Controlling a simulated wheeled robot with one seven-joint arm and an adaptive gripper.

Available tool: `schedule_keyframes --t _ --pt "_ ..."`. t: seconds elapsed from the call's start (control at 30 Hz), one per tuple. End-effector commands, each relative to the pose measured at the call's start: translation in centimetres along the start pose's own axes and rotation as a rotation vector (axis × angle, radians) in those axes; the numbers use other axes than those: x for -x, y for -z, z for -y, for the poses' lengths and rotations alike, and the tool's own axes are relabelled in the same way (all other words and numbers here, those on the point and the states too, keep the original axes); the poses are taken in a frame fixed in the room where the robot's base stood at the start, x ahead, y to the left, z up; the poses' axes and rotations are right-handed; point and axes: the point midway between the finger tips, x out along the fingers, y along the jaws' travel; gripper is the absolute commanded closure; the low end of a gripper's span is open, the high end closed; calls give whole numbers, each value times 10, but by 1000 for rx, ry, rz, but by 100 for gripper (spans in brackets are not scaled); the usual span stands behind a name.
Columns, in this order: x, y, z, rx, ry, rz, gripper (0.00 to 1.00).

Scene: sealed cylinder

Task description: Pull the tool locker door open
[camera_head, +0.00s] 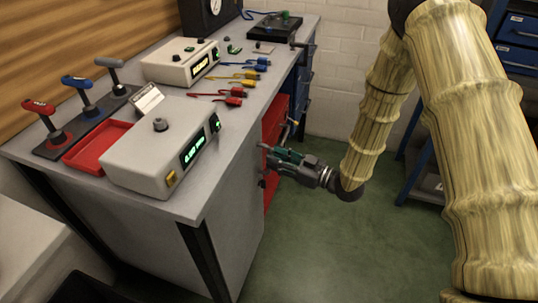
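The tool locker seems to be the red unit (273,122) under the workbench, between the bench's grey panel and the blue drawers; I cannot tell for sure which panel is its door. A narrow red strip also shows below my gripper. A small bar, possibly a handle, juts out just above my gripper. My gripper (266,163), dark with green parts, points left at the bench front, close to the grey panel's far edge and the red unit. Its fingertips overlap the bench front, so contact and finger opening are unclear. My arm hangs down on the right.
The grey workbench (185,202) has a near corner jutting toward me. Its top holds instruments, levers, a red tray (98,147) and cables. Blue drawers (301,98) are farther along. A blue rack (413,187) stands on the right. Green floor (335,245) is clear in front.

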Motion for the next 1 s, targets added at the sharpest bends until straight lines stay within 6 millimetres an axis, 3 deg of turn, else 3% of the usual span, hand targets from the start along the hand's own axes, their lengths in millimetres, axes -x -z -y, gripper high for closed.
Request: schedule_keyframes --t 0.3,0.63,0.67,0.83,1.0 --pt "-30 0 0 0 0 1 67" --pt "-33 0 0 -1 -1 1 67" --pt "-33 0 0 -1 -1 1 69" --pt "-33 0 0 -1 -1 0 100" --pt "-32 0 0 -1 -1 0 100"
